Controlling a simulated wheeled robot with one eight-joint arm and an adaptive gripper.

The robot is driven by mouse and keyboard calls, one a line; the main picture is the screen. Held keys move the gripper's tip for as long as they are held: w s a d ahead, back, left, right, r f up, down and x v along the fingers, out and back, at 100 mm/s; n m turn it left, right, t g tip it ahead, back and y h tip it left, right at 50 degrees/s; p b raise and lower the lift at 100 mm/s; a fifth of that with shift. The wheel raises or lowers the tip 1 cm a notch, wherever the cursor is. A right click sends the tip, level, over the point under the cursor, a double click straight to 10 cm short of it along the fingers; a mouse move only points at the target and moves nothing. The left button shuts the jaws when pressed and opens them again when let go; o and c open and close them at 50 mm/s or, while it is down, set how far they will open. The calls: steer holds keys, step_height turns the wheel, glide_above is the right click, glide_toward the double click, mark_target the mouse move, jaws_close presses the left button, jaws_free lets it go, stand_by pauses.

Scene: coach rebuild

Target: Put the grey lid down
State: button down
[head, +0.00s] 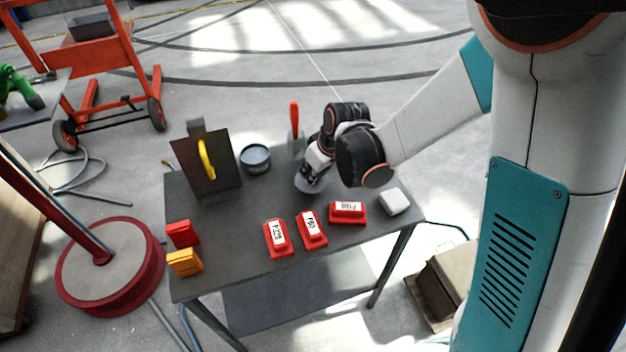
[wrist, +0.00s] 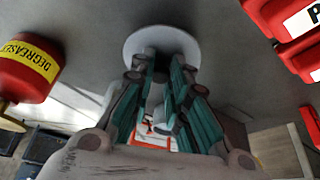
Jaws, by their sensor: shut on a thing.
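My gripper (head: 312,172) is over the back middle of the dark table. It is shut on the grey lid (head: 306,187), a round shallow disc below the fingers. In the wrist view the lid (wrist: 138,42) shows as a pale disc beyond my fingertips (wrist: 158,66), which cover part of it. The lid is close to the tabletop; I cannot tell whether it touches. An open round grey tin (head: 256,160) stands left of the lid, apart from it.
Red labelled blocks (head: 311,232) lie along the front, with a white block (head: 394,202) at right. A dark panel with a yellow handle (head: 206,160) stands at left. Red and orange blocks (head: 184,262) sit at the left edge. A red degreaser container (wrist: 24,70) shows in the wrist view.

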steer(key=shift+f+b, duration=0.3)
steer(key=shift+f, duration=0.95)
steer(key=shift+f, duration=0.15)
steer(key=c, duration=1.5)
jaws_free()
steer(key=shift+c, duration=0.2)
